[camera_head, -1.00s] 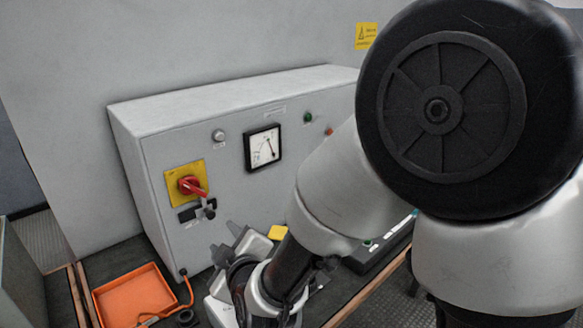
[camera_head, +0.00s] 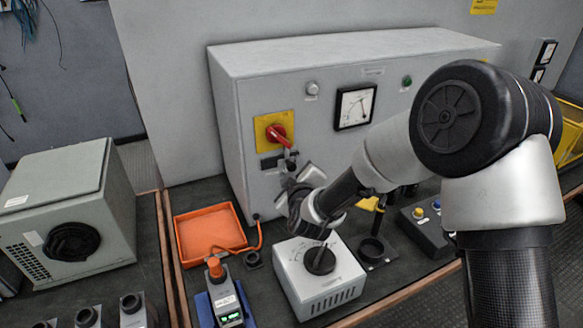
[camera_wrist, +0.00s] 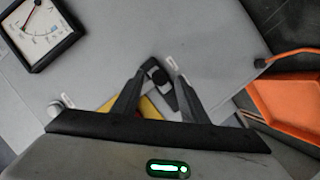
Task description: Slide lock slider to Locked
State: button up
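The lock slider (camera_head: 290,160) is a small black piece with a knob, on the front of the grey cabinet just below the red rotary switch (camera_head: 277,132) on its yellow plate. In the wrist view the black slider (camera_wrist: 158,76) shows between my fingertips, with a small white label beside it. My gripper (camera_head: 298,174) is at the cabinet front; in the wrist view my gripper (camera_wrist: 160,82) has its two fingers apart, one on each side of the slider. I cannot tell whether either finger touches it. The yellow plate (camera_wrist: 148,108) is partly hidden behind the fingers.
An orange tray (camera_head: 209,230) lies on the bench at left, with an orange cable beside it. A light grey box (camera_head: 325,272) and a handheld meter (camera_head: 223,298) stand in front of the cabinet. A dial gauge (camera_head: 355,105) is right of the switch. A button box (camera_head: 428,225) sits at right.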

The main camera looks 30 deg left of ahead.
jog(key=shift+x, duration=1.4)
grip_shut()
jog(key=shift+s+a+f+b, duration=0.1)
jog(key=shift+s+a+b, duration=0.15)
jog(key=shift+s+a, duration=0.4)
jog(key=shift+s+a+b, duration=0.2)
jog(key=shift+s+a, duration=0.2)
jog(key=shift+s, duration=0.4)
grip_release()
jog(key=shift+s+a, duration=0.1)
jog(key=shift+a, duration=0.05)
